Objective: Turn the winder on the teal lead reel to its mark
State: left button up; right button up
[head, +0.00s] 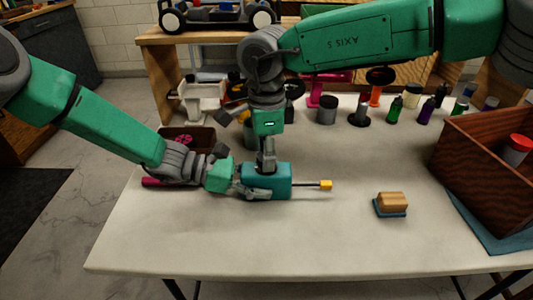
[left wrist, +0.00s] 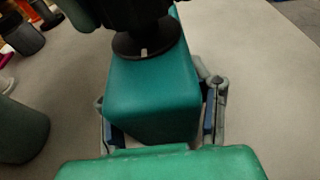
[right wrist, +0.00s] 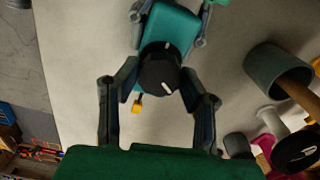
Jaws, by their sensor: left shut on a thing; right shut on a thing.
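The teal lead reel (head: 281,180) lies on the table as a rounded teal block, with a lead ending in a yellow tip (head: 326,185) out to the right. My left gripper (head: 262,189) is shut on the reel's body; its fingers flank the teal block (left wrist: 155,95) in the left wrist view. The black round winder (right wrist: 158,72) is on the reel, with a white line near its edge. My right gripper (right wrist: 160,88) is shut on the winder from above. In the left wrist view a white tick shows on the black collar (left wrist: 146,45). In the head view the winder is mostly hidden by the right gripper.
A wooden block on a blue base (head: 391,204) stands to the right. A wooden crate (head: 480,165) is at the right edge. A dark brown tray (head: 180,138) lies behind my left arm. Several bottles and spools line the back. The table's front is clear.

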jog(key=m, duration=0.5)
jog(key=shift+w+a+r+m, duration=0.1)
jog(key=shift+m, duration=0.2)
jog(key=m, duration=1.1)
jog(key=shift+m, duration=0.4)
jog(key=m, duration=0.5)
jog(key=shift+w, duration=0.1)
jog(key=m, duration=1.7)
jog(key=shift+m, duration=2.8)
